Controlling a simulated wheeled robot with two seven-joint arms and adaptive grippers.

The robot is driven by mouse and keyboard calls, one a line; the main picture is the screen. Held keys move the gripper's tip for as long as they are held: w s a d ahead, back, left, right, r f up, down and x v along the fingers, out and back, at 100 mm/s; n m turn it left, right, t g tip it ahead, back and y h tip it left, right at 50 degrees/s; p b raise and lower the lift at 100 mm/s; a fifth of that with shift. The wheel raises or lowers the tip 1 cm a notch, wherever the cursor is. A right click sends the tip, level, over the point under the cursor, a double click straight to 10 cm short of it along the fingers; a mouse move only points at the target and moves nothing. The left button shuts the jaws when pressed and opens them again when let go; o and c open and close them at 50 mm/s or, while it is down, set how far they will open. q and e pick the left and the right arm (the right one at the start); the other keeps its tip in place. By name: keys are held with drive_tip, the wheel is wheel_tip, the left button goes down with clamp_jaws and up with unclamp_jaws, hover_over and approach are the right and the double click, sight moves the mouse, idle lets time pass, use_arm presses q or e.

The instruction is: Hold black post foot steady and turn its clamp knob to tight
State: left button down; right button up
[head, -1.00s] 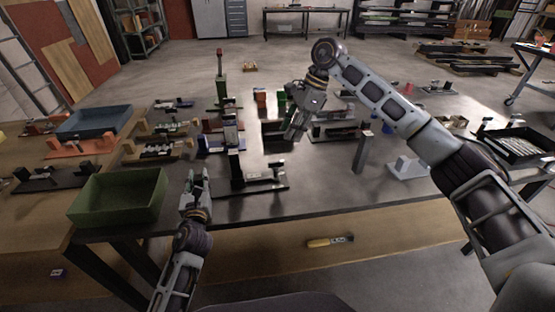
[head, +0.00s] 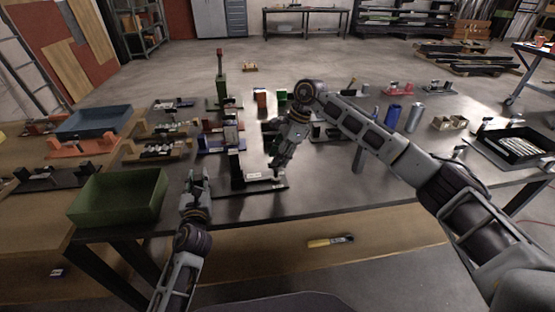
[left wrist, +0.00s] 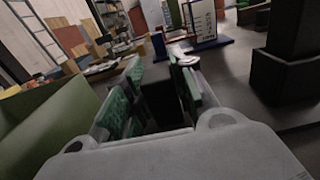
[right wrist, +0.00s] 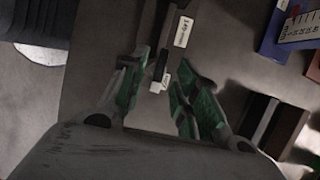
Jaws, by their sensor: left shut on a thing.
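The black post foot stands near the table's front edge in the head view, with an upright black post (head: 235,165) and a low base (head: 262,184). A black post with a stepped base also shows at the right of the left wrist view (left wrist: 284,60). My left gripper (head: 197,175) is left of the post, its green pads shut on a dark block (left wrist: 160,95); I cannot tell what this belongs to. My right gripper (head: 277,170) is open, low over the base's right end. In the right wrist view a dark bar with pale labels (right wrist: 172,45) reaches between its fingertips. The knob is not clear.
A green bin (head: 118,196) stands left of my left gripper. A blue tray (head: 93,121) is behind it. Other fixtures stand behind the foot. A blue cylinder (head: 392,113) and a silver cylinder (head: 414,117) stand at the right. The front right tabletop is mostly clear.

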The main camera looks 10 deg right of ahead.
drive_tip(key=shift+x, duration=0.85)
drive_tip(key=shift+c, duration=0.3)
clamp_jaws()
